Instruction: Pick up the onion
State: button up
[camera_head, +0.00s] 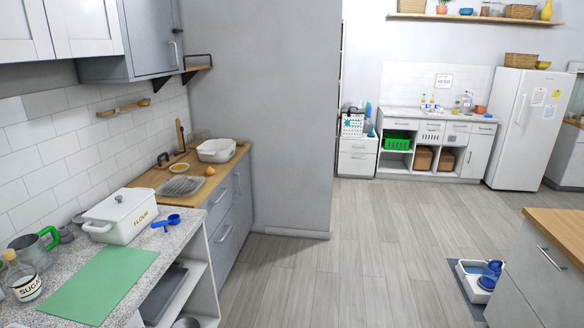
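A small round orange-brown thing that looks like the onion (210,170) lies on the wooden countertop (150,178) at the left, near its front edge. It is too small to make out in detail. It sits just in front of a white basin-like container (216,150) and to the right of a grey sink or rack (182,185). A yellowish bowl (178,170) stands to its left. My gripper is not in view.
A white flour box (120,216), blue measuring cups (166,221) and a green mat (98,284) are on the nearer speckled counter. The wooden floor (340,270) is open in the middle. A wood-topped island (560,228) and a pet feeding station (476,278) stand at the right.

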aim_at(209, 172)
jog(key=i, duration=2.15)
jog(key=i+j+u, duration=0.15)
jog(key=i+u, duration=0.65)
jog(key=i, duration=0.15)
jog(key=i+l+u, duration=0.15)
jog(key=i+u, duration=0.25)
jog(key=i+l+u, duration=0.4)
jog(key=i, duration=0.15)
jog(key=i+u, duration=0.4)
jog(key=i+l+u, duration=0.1)
jog(key=i+u, duration=0.3)
jog(key=i+l+u, duration=0.2)
jog(key=u, duration=0.2)
jog(key=i, duration=0.05)
